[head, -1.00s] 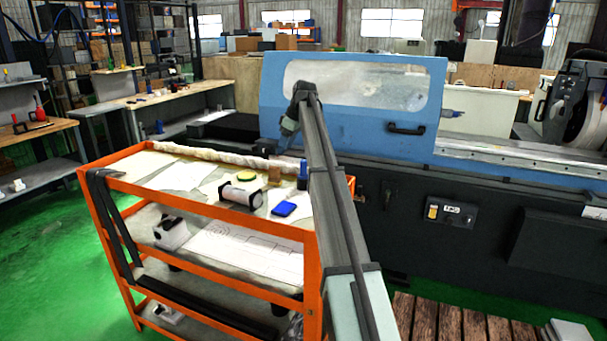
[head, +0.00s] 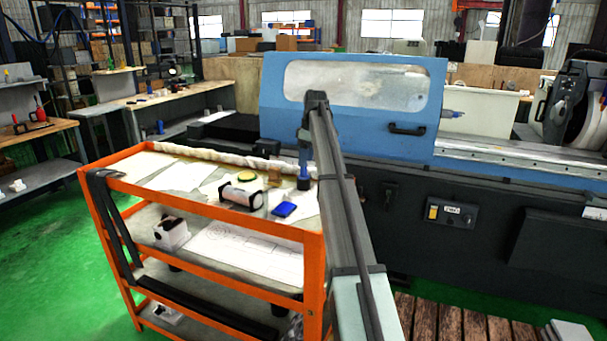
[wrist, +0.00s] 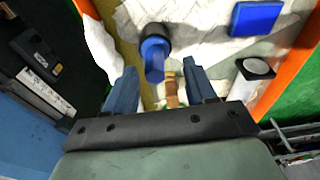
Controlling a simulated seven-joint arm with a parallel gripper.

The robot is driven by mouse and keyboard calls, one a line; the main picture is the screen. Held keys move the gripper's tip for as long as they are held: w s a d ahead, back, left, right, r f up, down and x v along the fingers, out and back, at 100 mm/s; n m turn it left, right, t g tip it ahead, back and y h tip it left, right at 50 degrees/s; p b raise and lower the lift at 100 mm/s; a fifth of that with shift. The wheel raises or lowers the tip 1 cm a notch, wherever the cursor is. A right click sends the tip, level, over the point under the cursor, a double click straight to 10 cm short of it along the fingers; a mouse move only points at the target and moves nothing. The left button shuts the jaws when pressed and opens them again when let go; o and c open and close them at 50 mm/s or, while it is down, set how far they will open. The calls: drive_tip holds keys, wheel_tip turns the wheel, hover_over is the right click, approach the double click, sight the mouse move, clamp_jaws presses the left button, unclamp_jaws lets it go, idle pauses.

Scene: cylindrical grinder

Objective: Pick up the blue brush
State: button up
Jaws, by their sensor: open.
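The blue brush (head: 304,172) stands upright near the right end of the cart's top shelf. In the wrist view, the brush (wrist: 154,54) shows as a blue handle rising from a dark round base. My gripper (wrist: 159,68) is open and empty, pointing down at the shelf. The brush shows ahead of the fingertips, a little nearer the left finger. In the head view, my gripper (head: 304,137) is just above the brush, and its fingers are hard to make out.
The blue grinder (head: 350,105) stands behind.

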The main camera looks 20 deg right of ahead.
sight(303, 176)
drive_tip(key=shift+w+a+f, duration=0.1)
drive_tip(key=shift+w+f, duration=0.15)
drive_tip(key=shift+f, duration=0.6)
drive_tip(key=shift+w+a+f, duration=0.1)
drive_tip(key=shift+w+f, duration=0.15)
drive_tip(key=shift+f, duration=0.6)
drive_tip(key=shift+w+a+f, duration=0.1)
drive_tip(key=shift+w+f, duration=0.15)
drive_tip(key=shift+f, duration=0.6)
clamp_jaws()
